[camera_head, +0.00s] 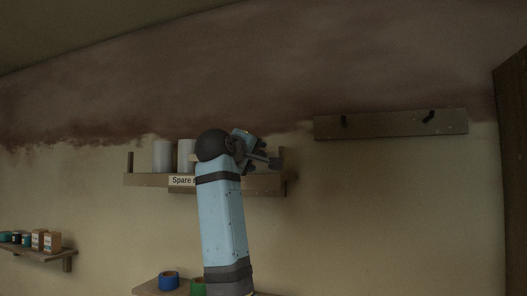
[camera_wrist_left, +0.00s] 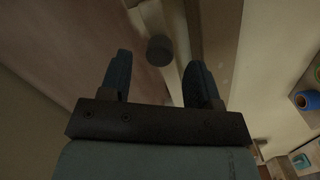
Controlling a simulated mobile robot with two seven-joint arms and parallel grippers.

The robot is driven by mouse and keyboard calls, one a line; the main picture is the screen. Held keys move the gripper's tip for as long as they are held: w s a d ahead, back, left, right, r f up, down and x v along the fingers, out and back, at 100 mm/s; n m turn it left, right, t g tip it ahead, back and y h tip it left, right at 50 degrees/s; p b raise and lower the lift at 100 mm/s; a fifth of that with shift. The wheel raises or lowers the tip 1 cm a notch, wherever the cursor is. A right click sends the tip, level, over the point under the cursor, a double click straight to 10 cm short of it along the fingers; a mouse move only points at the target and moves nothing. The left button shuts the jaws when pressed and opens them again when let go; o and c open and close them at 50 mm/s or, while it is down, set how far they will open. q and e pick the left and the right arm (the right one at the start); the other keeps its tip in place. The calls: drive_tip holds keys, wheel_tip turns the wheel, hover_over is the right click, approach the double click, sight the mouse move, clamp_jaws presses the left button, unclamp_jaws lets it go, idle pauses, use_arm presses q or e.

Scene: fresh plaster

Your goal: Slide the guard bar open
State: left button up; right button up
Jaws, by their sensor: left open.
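A wooden wall shelf (camera_head: 146,180) with a partly hidden label starting "Spare" (camera_head: 181,181) holds white cylinders (camera_head: 162,156). My left gripper (camera_head: 264,153) is in front of the shelf's right part, and its arm hides part of the shelf. In the left wrist view my left gripper (camera_wrist_left: 158,62) is open. A dark round knob (camera_wrist_left: 160,49) shows between its fingertips, in front of a pale strip (camera_wrist_left: 172,75) that may be the guard bar. I cannot tell whether the fingers touch the knob. My right gripper is not in view.
A wooden rail with dark pegs (camera_head: 390,124) is on the wall at upper right. A small shelf with boxes (camera_head: 38,250) is at lower left. Below, a ledge (camera_head: 150,288) holds a blue roll (camera_head: 168,281) and a green one (camera_head: 198,287).

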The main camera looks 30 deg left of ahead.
sight(258, 155)
use_arm(q)
drive_tip(key=w, duration=0.1)
drive_tip(key=w+p, duration=0.1)
drive_tip(key=w, duration=0.2)
drive_tip(key=shift+w+a+r, duration=0.15)
drive_tip(key=shift+w+a, duration=0.2)
drive_tip(key=shift+a, duration=0.05)
drive_tip(key=shift+w+p, duration=0.35)
drive_tip(key=shift+w, duration=0.25)
drive_tip(key=shift+w+a, duration=0.15)
drive_tip(key=shift+w, duration=0.05)
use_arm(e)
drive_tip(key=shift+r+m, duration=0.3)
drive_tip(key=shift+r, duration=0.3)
use_arm(q)
drive_tip(key=shift+c, duration=0.3)
